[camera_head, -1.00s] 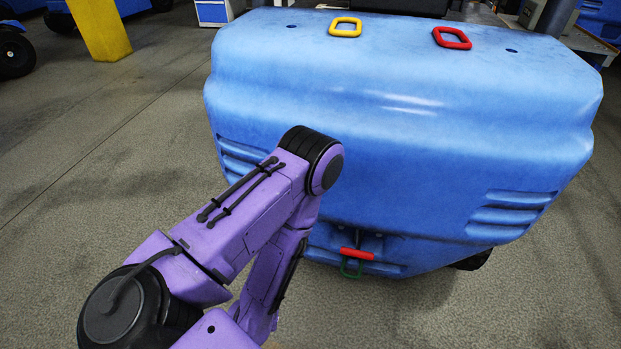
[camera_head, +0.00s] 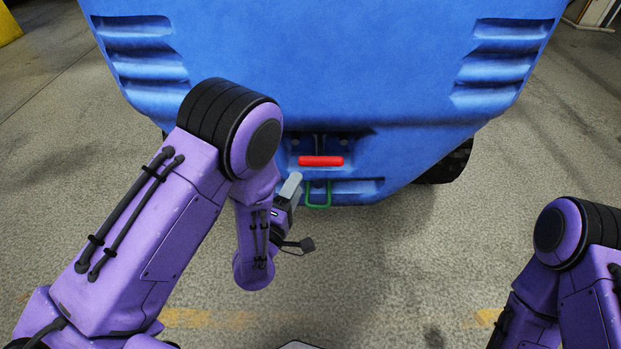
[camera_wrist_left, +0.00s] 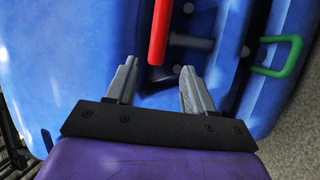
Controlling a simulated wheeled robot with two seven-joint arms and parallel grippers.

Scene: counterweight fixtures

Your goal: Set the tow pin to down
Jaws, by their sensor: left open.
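The tow hitch is on the low front of a big blue vehicle (camera_head: 320,70). A red bar handle (camera_head: 321,161) lies level there in the head view, and a green loop (camera_head: 319,200) hangs just below it. My left gripper (camera_head: 291,186) is left of the green loop and a little below the red handle. In the left wrist view, the open left gripper (camera_wrist_left: 159,67) has one end of the red handle (camera_wrist_left: 158,35) near the gap between its fingertips; contact cannot be told. The green loop (camera_wrist_left: 277,56) is to the right there. The pin itself is mostly hidden.
The vehicle's body overhangs the hitch, and a dark wheel (camera_head: 446,163) shows at right. My right arm comes in at the lower right, its gripper out of frame. The concrete floor (camera_head: 400,260) in front is clear.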

